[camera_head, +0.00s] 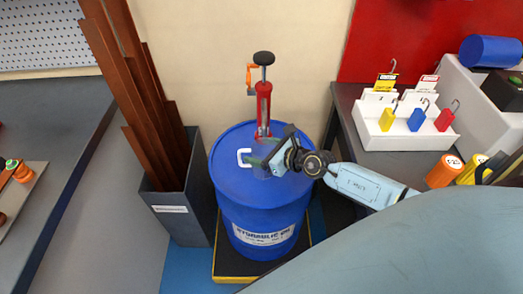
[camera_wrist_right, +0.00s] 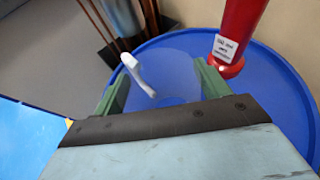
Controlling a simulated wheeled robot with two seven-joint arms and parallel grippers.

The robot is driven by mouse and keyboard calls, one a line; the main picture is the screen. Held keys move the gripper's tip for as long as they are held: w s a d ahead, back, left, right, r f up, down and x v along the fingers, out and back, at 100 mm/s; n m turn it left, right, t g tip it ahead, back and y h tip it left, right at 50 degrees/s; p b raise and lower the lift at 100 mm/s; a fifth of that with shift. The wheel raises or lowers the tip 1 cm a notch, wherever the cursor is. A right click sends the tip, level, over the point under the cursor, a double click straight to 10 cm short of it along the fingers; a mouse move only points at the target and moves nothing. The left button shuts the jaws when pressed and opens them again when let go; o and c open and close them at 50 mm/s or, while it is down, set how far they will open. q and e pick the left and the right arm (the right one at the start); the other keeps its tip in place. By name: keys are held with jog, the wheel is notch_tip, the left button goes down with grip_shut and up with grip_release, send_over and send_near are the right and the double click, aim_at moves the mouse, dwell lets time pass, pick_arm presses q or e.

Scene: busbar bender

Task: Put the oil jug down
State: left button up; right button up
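The oil jug looks like a clear, pale vessel with a white handle (camera_head: 245,157). It is over the lid of the blue hydraulic oil drum (camera_head: 262,210), and its see-through body is hard to make out in the head view. In the right wrist view the clear jug (camera_wrist_right: 168,75) lies between the two green fingers, its white handle sticking up to the left. My right gripper (camera_head: 262,162) is shut on the jug's sides. I cannot tell whether the jug's base touches the lid. My left gripper is not in view.
A red hand pump (camera_head: 263,105) rises from the drum lid behind the jug. A grey bin (camera_head: 187,205) of copper-brown bars stands left of the drum. A bench with a white padlock rack (camera_head: 405,135) is on the right. A grey bench (camera_head: 45,125) is at left.

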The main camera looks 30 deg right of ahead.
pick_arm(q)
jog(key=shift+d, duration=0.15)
pick_arm(e)
jog(key=shift+o, duration=1.1)
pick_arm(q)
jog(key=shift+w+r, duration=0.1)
pick_arm(e)
jog(key=shift+r, duration=0.1)
jog(key=shift+s+r+p, duration=0.2)
jog(key=shift+s+p, duration=0.05)
jog(key=shift+p, duration=0.05)
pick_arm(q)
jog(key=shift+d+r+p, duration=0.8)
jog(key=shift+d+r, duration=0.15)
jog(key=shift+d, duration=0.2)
pick_arm(e)
jog(key=v, duration=1.1)
jog(key=shift+s+d, duration=0.15)
jog(key=shift+d, duration=0.05)
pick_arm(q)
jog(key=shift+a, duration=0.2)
pick_arm(e)
jog(key=shift+c, duration=0.5)
